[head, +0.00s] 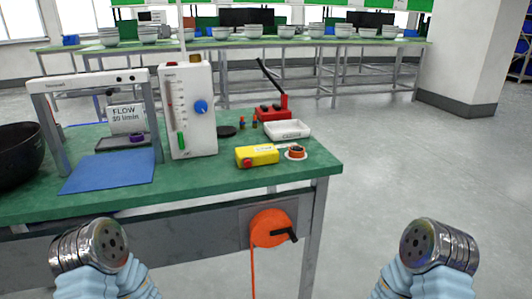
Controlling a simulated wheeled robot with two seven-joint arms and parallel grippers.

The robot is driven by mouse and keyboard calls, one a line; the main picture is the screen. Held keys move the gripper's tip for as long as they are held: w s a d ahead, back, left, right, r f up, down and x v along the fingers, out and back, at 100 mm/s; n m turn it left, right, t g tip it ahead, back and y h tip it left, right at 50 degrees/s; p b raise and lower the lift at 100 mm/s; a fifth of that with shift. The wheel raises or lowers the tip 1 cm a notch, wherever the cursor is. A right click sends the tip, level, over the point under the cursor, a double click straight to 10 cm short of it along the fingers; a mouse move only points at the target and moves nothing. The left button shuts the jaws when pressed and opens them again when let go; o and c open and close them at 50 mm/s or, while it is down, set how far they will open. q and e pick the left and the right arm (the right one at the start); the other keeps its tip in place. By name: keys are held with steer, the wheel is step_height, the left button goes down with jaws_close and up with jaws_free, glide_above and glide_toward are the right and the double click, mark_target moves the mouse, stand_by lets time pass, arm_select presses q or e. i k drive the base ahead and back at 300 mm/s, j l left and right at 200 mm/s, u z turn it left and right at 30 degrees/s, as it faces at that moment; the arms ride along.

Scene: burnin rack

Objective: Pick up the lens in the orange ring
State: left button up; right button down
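An orange ring with a dark centre (296,152), which looks like the ringed lens, sits on a small white round base near the right front corner of the green-topped bench (215,185). The lens itself is too small to make out. No gripper fingers show in the head view. Only metal-ended, pale blue parts of my two arms show at the bottom left and bottom right, well apart from the ring and in front of the bench.
A yellow box with a red button (257,155) lies just left of the ring, and a white tray (287,130) behind it. A white flow meter (187,110), red lever press (272,111), blue mat (110,172) and orange reel (271,228) are nearby. Floor to the right is clear.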

mark_target(296, 152)
steer(key=i+l+u, duration=0.55)
steer(key=l, duration=0.3)
steer(key=i, duration=0.05)
